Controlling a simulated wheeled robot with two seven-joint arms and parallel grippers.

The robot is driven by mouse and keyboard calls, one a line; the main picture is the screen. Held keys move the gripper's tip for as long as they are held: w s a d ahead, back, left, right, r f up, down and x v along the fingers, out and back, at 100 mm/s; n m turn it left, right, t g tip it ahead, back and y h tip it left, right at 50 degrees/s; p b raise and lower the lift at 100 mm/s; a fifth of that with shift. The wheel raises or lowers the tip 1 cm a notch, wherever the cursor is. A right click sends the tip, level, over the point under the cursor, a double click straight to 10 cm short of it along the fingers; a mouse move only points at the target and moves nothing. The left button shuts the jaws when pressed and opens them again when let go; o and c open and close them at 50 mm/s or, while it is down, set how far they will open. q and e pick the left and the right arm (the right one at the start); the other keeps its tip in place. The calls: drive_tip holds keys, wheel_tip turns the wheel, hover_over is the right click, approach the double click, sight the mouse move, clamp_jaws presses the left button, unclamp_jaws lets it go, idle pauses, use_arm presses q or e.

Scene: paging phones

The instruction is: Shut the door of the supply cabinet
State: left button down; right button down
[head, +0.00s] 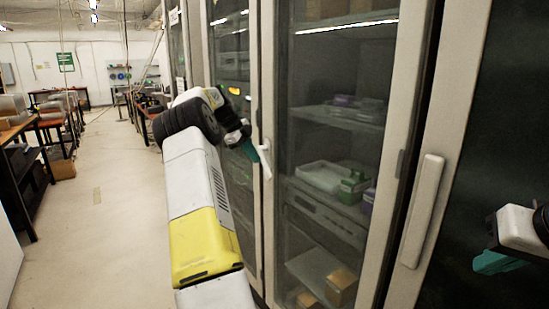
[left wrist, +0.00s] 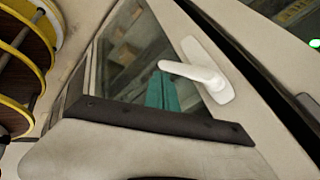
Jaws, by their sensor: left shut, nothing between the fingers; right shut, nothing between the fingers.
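The supply cabinet has glass doors in pale frames (head: 408,60). A glass door (head: 335,95) at the centre of the head view shows shelves behind it. A white lever handle (head: 265,160) is on the pale upright at its left; the lever also shows in the left wrist view (left wrist: 205,78). My left gripper (head: 250,150), with teal fingers, is shut and empty close beside the lever. In the left wrist view its fingers (left wrist: 160,92) overlap the lever's tip; I cannot tell whether they touch. My right gripper (head: 492,262) is shut and empty at the right edge. I cannot tell how far any door stands open.
A dark door with a long pale handle (head: 424,210) stands at the right, near my right gripper. Behind the glass are a white tray (head: 322,177), a green box (head: 353,187) and a cardboard box (head: 341,286). Workbenches line the far left; the aisle floor (head: 110,225) is clear.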

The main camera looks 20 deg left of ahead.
use_arm(q)
drive_tip(key=v, duration=1)
drive_tip(key=d+r+n+y, duration=0.1)
drive_tip(key=d+r+n, duration=0.35)
drive_tip(key=d, duration=1.05)
drive_tip(key=s+d+r+n+y, duration=0.1)
drive_tip(key=s+d+r+n, duration=0.2)
drive_tip(key=s+d, duration=0.65)
drive_tip(key=s+d+f+n, duration=0.4)
drive_tip(key=s+d+f, duration=0.1)
drive_tip(key=s, duration=0.6)
drive_tip(key=s+d+f+n+t, duration=0.1)
drive_tip(key=s+d+f+n, duration=0.4)
drive_tip(key=s, duration=0.6)
drive_tip(key=shift+d+f+t, duration=0.3)
drive_tip(key=shift+d+f, duration=0.25)
drive_tip(key=shift+d, duration=0.6)
